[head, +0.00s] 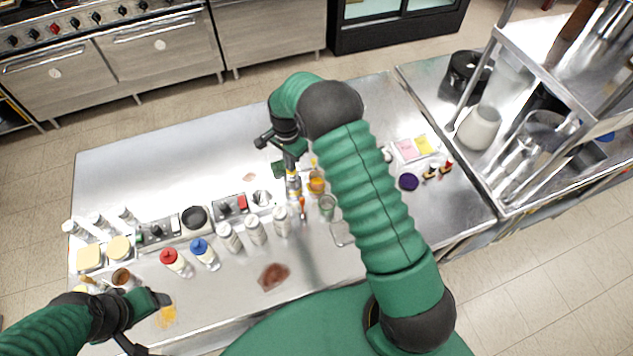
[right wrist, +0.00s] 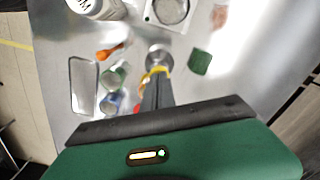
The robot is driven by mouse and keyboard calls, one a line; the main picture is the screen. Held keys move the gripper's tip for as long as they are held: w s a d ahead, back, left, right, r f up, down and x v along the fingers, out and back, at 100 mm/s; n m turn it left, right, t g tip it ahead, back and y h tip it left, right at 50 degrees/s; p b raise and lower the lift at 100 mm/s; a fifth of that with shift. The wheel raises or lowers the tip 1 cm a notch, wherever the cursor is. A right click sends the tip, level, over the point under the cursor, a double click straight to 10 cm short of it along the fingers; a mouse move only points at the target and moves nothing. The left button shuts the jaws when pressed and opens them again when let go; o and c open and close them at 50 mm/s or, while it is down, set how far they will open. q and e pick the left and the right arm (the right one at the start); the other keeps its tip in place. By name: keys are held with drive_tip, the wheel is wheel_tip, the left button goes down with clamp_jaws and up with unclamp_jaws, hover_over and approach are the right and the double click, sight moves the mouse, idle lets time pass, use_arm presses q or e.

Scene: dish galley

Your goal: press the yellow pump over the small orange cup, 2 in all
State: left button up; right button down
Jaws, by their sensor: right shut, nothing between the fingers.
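The yellow pump (head: 293,178) stands on the steel counter near its middle, and its yellow part also shows in the right wrist view (right wrist: 153,74). My right gripper (head: 290,164) is shut and empty, pointing down over the pump. Its fingertips look at or just above the pump head; I cannot tell whether they touch. A small orange cup (head: 316,183) stands just right of the pump in the head view. What is in the cup is too small to tell. My left gripper (head: 146,318) is open and empty over the counter's front left.
A greenish glass (head: 327,206) stands close to the orange cup. A steel rack (head: 540,90) stands at the right. The back left counter is clear.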

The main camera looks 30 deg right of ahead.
drive_tip(key=shift+s, duration=0.1)
drive_tip(key=shift+r+p, duration=1)
drive_tip(key=shift+r, duration=0.35)
wheel_tip(320, 180, up, 6)
drive_tip(key=p, duration=0.4)
